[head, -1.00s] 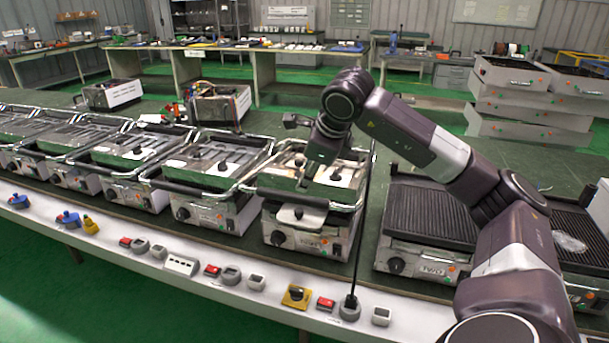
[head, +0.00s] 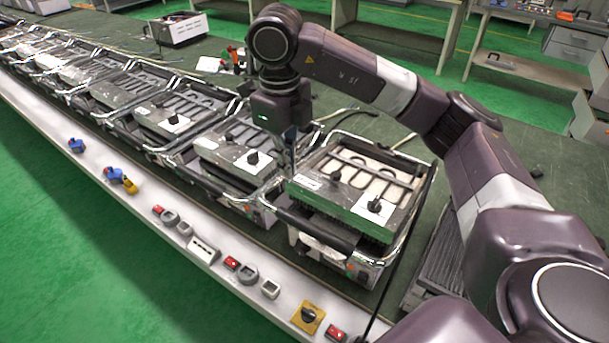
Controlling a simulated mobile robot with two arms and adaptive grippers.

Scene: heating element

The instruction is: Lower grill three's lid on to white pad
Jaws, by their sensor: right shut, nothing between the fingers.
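The rightmost lidded grill (head: 352,268) stands near the picture's middle. I cannot tell from markings which grill is number three. Its lid (head: 345,208) sits partly raised, with a dark ribbed underside showing along its front edge. Its metal handle frame (head: 408,238) surrounds the lid, with a dark bar at the front. I cannot make out a white pad under the lid; the lid and bar cover that area. My right gripper (head: 289,158) points down by the lid's back left corner, shut and empty. I cannot tell whether it touches the frame. My left gripper is not in view.
Several lidded grills (head: 235,158) stand in a close row to the left. An open ribbed grill plate (head: 436,262) lies to the right, partly behind my arm. Switches and sockets, including a yellow switch (head: 307,318), line the white front edge. A box (head: 180,29) stands behind.

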